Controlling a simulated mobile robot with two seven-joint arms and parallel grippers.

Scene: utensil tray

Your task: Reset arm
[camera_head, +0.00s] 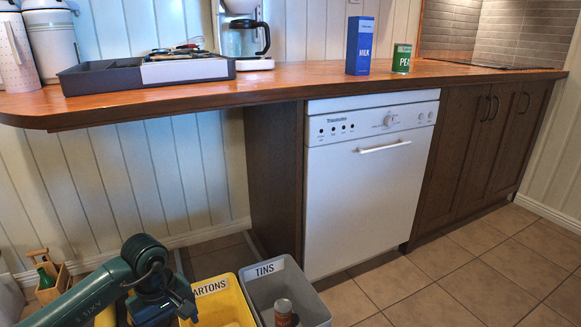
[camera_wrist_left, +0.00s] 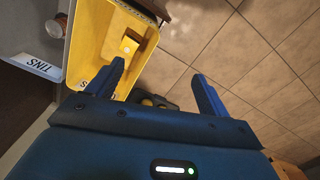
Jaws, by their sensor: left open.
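My left arm (camera_head: 105,290) comes in from the lower left of the head view, with its wrist low beside the yellow cartons bin (camera_head: 228,300). In the left wrist view my left gripper (camera_wrist_left: 158,75) is open, its two dark blue fingers spread with nothing between them. The yellow bin also shows in that view (camera_wrist_left: 95,40), close to one finger, with a small yellow item (camera_wrist_left: 129,45) inside. I cannot tell whether the finger touches the bin. My right gripper is not in view.
The grey tins bin (camera_head: 257,284) holds a can (camera_head: 283,312). On the wooden counter (camera_head: 300,85) stand a blue milk carton (camera_head: 359,45), a green can (camera_head: 402,58) and a dark utensil tray (camera_head: 80,83). A white dishwasher (camera_head: 365,190) stands below. The tiled floor at right is clear.

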